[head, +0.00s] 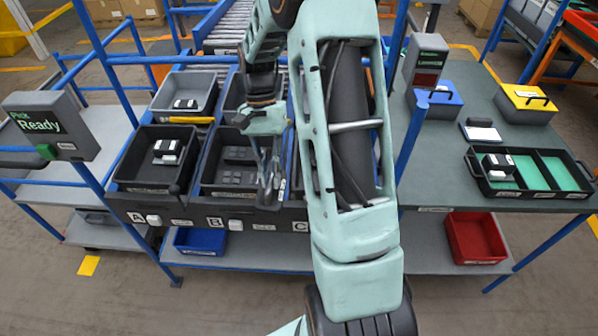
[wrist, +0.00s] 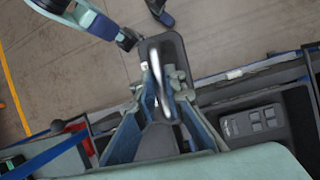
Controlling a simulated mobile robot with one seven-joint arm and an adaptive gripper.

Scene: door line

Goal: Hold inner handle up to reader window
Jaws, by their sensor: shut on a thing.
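My gripper (wrist: 165,95) is shut on the inner handle (wrist: 174,48), a dark grey plate with a shiny curved lever. In the wrist view the plate reaches out beyond the fingertips. In the head view my gripper (head: 268,185) points down over bin B (head: 212,192), and the handle is hard to make out between the fingers.
Bin A (head: 124,172) holds a black and white part; bin C is mostly behind my arm. A Pick Ready sign (head: 48,125) stands left. The right table carries a blue box (head: 436,100), a yellow box (head: 525,108) and a green-lined tray (head: 535,193). Blue posts flank the bins.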

